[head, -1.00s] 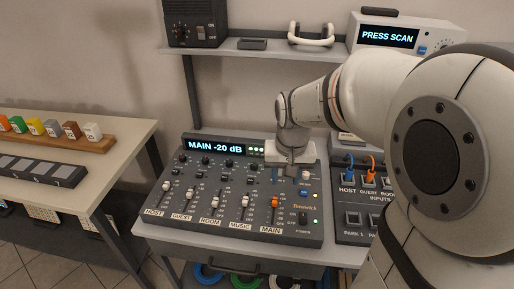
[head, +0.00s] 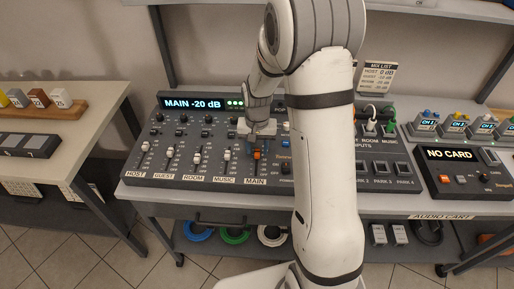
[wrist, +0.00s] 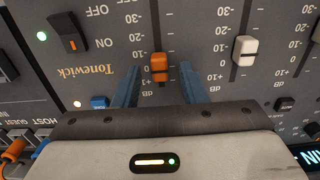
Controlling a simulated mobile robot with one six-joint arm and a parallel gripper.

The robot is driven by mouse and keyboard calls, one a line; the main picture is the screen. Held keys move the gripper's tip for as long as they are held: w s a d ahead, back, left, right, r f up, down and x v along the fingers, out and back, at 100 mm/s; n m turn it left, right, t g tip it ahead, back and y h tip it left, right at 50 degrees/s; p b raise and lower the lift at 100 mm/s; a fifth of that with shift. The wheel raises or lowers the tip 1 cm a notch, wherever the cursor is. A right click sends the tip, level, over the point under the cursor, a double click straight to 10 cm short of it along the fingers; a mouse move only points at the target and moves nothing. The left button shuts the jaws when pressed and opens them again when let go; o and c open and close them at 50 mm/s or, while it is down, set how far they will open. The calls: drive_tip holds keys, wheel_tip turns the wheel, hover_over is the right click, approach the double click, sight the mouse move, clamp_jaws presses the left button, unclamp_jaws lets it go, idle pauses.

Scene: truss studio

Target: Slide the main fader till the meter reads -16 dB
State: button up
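The mixing console (head: 137,188) stands on the bench, and its display (head: 193,103) reads MAIN -20 dB. The orange main fader cap (head: 257,155) is in the rightmost slot, above the MAIN label. In the wrist view, which shows the console upside down, the orange cap (wrist: 159,62) lies between the two blue fingers of my gripper (wrist: 159,76). The fingers are open, with a visible gap on each side of the cap. In the head view my gripper (head: 257,136) is just behind the cap, its fingers partly hidden.
White-capped faders, such as the MUSIC fader (head: 228,155), stand left of the main one. The power switch (wrist: 68,34) and a blue button (wrist: 99,103) are close by on the other side. A patch panel (head: 390,172) and a NO CARD unit (head: 455,176) sit further right.

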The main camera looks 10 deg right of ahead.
drive_tip(key=shift+f, duration=0.45)
drive_tip(key=shift+c, duration=0.2)
clamp_jaws()
